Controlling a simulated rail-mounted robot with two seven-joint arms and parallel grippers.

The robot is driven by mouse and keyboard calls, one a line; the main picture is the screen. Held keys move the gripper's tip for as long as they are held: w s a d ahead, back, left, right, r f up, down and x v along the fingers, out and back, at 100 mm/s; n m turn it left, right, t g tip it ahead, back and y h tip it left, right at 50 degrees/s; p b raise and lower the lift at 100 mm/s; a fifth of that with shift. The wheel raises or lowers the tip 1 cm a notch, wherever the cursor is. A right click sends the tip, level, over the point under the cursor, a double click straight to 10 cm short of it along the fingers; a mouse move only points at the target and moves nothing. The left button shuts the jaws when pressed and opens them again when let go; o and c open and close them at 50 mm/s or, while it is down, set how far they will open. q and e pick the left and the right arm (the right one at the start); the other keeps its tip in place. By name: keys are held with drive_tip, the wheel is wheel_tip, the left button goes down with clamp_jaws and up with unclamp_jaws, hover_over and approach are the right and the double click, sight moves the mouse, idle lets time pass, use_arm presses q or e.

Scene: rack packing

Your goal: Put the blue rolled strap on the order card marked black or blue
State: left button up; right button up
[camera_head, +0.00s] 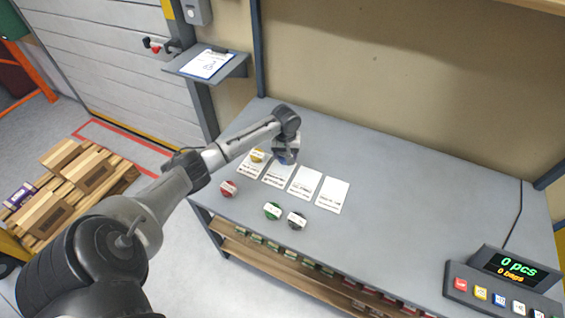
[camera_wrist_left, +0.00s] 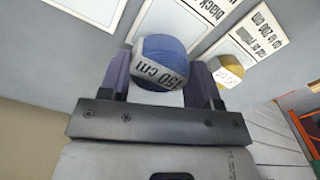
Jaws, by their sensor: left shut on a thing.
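My left gripper (camera_head: 285,159) is over the row of white order cards on the bench, at the second card from the left. It is shut on the blue rolled strap (camera_wrist_left: 165,50), whose white label reads "150 cm"; the strap shows between the two fingers in the left wrist view. A card with the word "black" (camera_wrist_left: 203,8) lies right by the strap in that view; in the head view this second card (camera_head: 274,177) is partly hidden by the gripper. I cannot tell whether the strap touches it. My right gripper is not in view.
A yellow strap (camera_head: 257,156) is on the leftmost card (camera_head: 246,171). Two bare cards (camera_head: 304,183) (camera_head: 332,196) lie to the right. Red (camera_head: 228,188), green (camera_head: 272,211) and dark (camera_head: 296,220) straps sit near the front edge. A counter display (camera_head: 510,267) stands at the right.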

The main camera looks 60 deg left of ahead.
sight(282, 167)
use_arm(q)
drive_tip(key=shift+s+a+f, duration=0.35)
drive_tip(key=shift+a+f, duration=0.05)
drive_tip(key=shift+f+b, duration=0.65)
drive_tip(key=shift+f, duration=1.3)
drive_tip(key=o, duration=0.9)
drive_tip(key=shift+f, duration=0.1)
drive_tip(key=shift+o, duration=0.2)
